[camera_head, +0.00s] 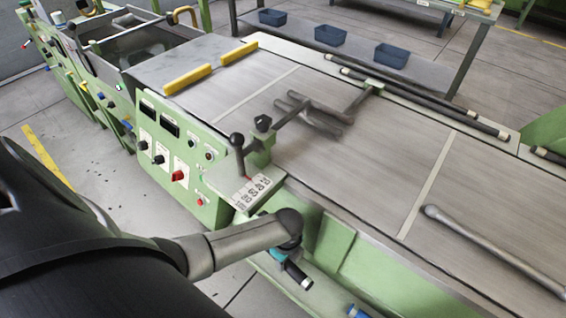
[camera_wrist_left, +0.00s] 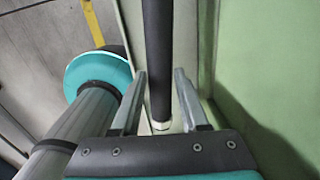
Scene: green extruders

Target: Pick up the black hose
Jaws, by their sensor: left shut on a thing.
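The black hose (camera_wrist_left: 158,50) runs upright through the left wrist view, with a pale end low between my fingers. My left gripper (camera_wrist_left: 159,78) has one metal finger on each side of it and is shut on it. In the head view my left arm reaches in from the left to the near side of the green machine. My fingers are hidden there. My right gripper is not in view.
The green machine's control panel (camera_head: 174,150) and a lever (camera_head: 238,150) stand close to my left arm. Black rods (camera_head: 430,98) lie along the bed's far edge. A grey rod (camera_head: 490,247) lies at the right. Blue bins (camera_head: 330,36) sit on a shelf behind.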

